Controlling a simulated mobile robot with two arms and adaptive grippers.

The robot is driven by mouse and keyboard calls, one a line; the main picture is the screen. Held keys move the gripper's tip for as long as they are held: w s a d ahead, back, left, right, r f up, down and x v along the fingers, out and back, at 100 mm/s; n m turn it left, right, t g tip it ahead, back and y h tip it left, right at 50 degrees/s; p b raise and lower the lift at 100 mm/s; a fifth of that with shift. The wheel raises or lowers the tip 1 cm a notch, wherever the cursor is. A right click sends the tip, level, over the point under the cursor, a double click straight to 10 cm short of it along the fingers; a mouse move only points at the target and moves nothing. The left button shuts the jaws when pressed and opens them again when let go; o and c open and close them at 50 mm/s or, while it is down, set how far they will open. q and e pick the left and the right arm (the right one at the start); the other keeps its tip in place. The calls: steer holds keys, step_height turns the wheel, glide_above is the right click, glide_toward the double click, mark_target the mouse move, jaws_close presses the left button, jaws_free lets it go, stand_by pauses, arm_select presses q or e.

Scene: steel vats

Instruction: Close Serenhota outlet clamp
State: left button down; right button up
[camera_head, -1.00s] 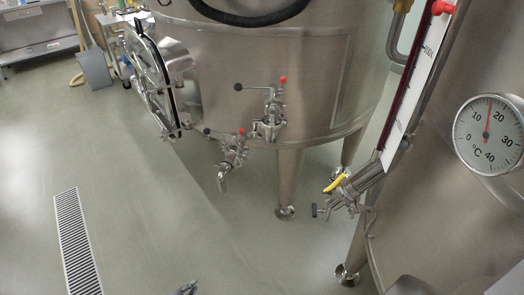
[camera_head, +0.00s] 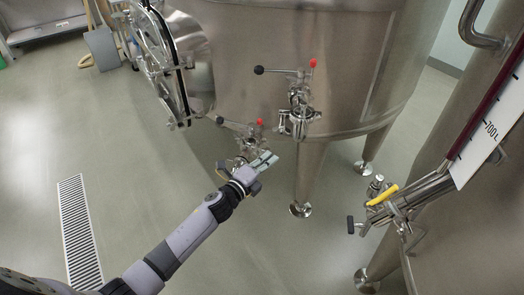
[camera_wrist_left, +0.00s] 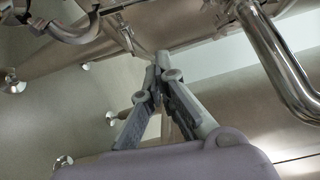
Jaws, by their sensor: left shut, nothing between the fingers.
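A steel vat (camera_head: 270,50) stands at the centre of the head view. Two outlet valve assemblies sit on its lower wall: an upper one (camera_head: 298,112) with a black-knobbed lever and a red knob, and a lower one (camera_head: 250,140), also with a black and a red knob. My left gripper (camera_head: 268,160) is just in front of the lower outlet and hides part of it. The gripper is shut and empty; its fingertips (camera_wrist_left: 162,58) meet in the left wrist view. I cannot tell which part is the named clamp. My right gripper is not in view.
A second vat with a level scale (camera_head: 490,130) and a yellow-handled valve (camera_head: 383,195) stands at the right. Vat legs (camera_head: 310,170) reach the floor near my arm. A floor drain (camera_head: 78,235) lies at the left. The floor between is clear.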

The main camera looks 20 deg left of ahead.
arm_select(q)
steer(key=w+a, duration=0.1)
steer(key=w+a+p, duration=0.1)
steer(key=a, duration=0.1)
steer(key=shift+w+r, duration=0.2)
steer(key=shift+w, duration=0.15)
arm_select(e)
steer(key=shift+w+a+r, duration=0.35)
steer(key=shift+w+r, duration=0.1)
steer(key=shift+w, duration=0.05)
arm_select(q)
steer(key=shift+a, duration=0.15)
steer(key=shift+a+r+n+b, duration=0.1)
steer(key=shift+a+n+b, duration=0.15)
steer(key=shift+n+b, duration=0.05)
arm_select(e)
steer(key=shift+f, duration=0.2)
